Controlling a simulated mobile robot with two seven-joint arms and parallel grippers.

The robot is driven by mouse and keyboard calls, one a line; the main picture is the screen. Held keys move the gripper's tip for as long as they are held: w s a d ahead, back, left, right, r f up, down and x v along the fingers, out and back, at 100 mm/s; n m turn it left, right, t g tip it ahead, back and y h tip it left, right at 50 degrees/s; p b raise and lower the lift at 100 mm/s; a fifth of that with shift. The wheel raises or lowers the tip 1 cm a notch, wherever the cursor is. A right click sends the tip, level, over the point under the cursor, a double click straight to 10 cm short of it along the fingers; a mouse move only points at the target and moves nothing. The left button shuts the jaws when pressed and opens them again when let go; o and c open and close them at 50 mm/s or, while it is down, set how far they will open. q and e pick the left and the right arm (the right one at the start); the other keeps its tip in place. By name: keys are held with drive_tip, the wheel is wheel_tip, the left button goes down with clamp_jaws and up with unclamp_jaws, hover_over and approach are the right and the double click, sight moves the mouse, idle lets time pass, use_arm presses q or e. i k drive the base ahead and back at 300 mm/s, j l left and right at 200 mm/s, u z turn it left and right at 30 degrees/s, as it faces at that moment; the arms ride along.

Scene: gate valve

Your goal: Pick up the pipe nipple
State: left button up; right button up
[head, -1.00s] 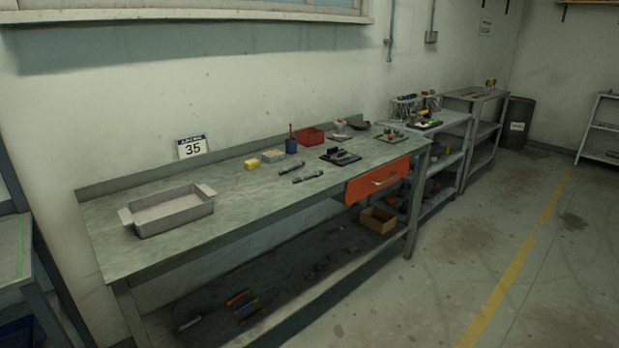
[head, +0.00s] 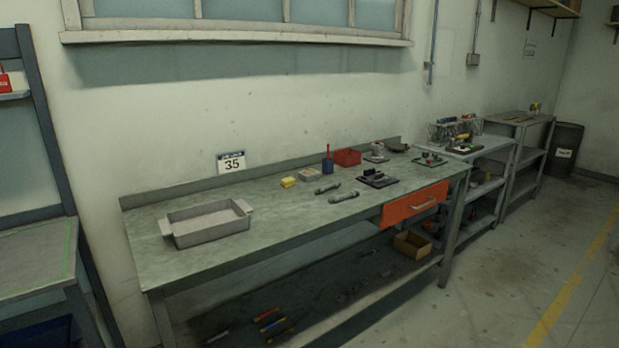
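Two short grey cylindrical pieces lie on the workbench (head: 280,219), near its middle. One is a farther piece (head: 327,188) and the other a nearer piece (head: 344,196). Either may be the pipe nipple; they are too small to tell apart for certain. Neither of my grippers is in view.
A grey tray (head: 207,236) with side handles stands at the bench's left. A yellow block (head: 289,182), a blue cup (head: 327,166), a red bin (head: 347,157) and a dark mat with parts (head: 378,180) are near the cylinders. An orange drawer (head: 415,204) hangs at the right.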

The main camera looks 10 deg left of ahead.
sight(351, 195)
drive_tip(key=i+l+u, duration=0.25)
drive_tip(key=i+l, duration=1.1)
drive_tip(key=l, duration=0.15)
